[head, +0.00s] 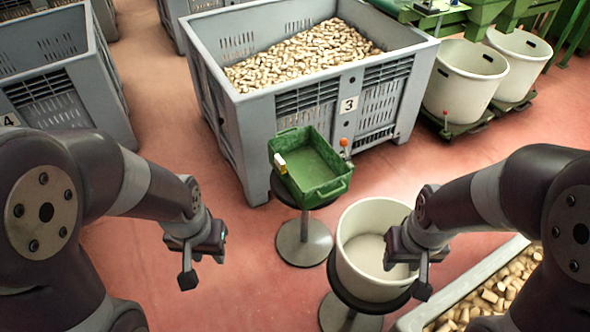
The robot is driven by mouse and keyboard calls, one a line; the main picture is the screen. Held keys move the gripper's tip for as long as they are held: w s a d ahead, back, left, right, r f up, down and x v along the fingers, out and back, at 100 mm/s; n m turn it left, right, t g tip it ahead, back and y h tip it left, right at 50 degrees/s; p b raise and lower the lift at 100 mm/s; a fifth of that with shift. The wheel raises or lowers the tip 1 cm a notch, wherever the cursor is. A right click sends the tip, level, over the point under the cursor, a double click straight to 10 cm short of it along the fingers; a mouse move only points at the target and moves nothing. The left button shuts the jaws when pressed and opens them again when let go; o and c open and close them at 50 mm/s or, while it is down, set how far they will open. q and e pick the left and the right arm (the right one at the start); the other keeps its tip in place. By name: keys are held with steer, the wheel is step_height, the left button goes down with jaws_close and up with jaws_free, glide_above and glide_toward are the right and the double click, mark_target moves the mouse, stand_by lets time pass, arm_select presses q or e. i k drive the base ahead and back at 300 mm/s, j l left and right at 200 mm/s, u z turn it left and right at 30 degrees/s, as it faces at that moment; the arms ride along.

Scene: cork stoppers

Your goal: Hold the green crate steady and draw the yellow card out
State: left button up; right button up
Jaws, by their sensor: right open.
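The green crate (336,191) is open-topped and sits on a round stand in the middle of the head view. It looks empty apart from a small yellow and white card (280,162) at its left wall. The card's lower part is hard to make out. My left gripper (204,267) hangs to the left of the crate and nearer to me, apart from it, open and empty. My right gripper (407,276) is open and empty, to the right of the crate and nearer to me, in front of the white tub. Neither gripper touches the crate or card.
A white tub (356,220) stands on a dark stand just right of and nearer than the crate. A large grey bin (260,113) of corks is close behind the crate. A trough of corks (500,290) lies at lower right. Red floor is clear between my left gripper and the crate's stand.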

mark_target(279, 162)
steer(key=i+j+z, duration=0.45)
steer(key=i+j, duration=0.25)
steer(key=i+j+z, duration=0.25)
steer(key=j, duration=0.3)
